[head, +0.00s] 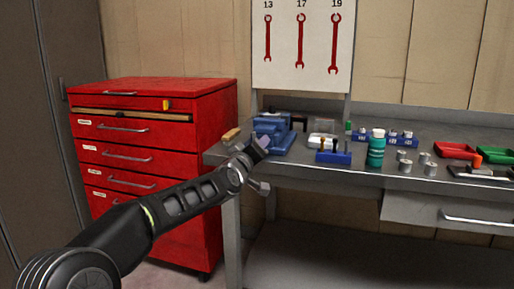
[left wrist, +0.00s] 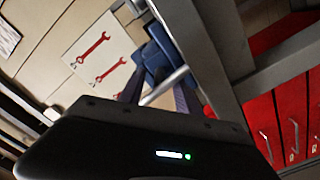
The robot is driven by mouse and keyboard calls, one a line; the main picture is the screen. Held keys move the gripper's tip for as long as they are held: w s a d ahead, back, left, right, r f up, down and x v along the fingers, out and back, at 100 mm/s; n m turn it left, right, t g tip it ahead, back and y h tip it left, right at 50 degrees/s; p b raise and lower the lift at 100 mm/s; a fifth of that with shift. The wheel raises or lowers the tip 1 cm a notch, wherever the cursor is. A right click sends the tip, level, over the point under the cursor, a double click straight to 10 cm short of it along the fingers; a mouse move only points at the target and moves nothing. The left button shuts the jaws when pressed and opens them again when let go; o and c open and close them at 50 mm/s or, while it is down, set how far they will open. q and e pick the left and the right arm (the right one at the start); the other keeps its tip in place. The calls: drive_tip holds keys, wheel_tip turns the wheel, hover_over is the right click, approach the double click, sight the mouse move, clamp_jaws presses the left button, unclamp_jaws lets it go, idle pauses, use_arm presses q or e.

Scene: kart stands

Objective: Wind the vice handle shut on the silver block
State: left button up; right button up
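The blue vice (head: 272,126) stands at the left end of the workbench, partly covered by my left gripper (head: 260,148). In the left wrist view the blue vice (left wrist: 158,58) is beyond the fingertips. A silver bar, which looks like the vice handle (left wrist: 168,84), crosses between the two fingers of my left gripper (left wrist: 157,90). The fingers stand apart, one on each side of the bar; I cannot tell whether they touch it. I cannot make out the silver block in the jaws. My right gripper is in neither view.
A red drawer cabinet (head: 150,165) stands left of the workbench (head: 340,170). Right of the vice are a blue tool holder (head: 333,157), a green bottle (head: 376,150), several metal cylinders and a red tray (head: 456,150). A spanner board (head: 302,70) rises behind.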

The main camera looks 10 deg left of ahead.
use_arm(q)
drive_tip(key=shift+s, duration=0.1)
drive_tip(key=s, duration=0.7)
drive_tip(key=shift+s+a, duration=0.25)
drive_tip(key=shift+s, duration=0.05)
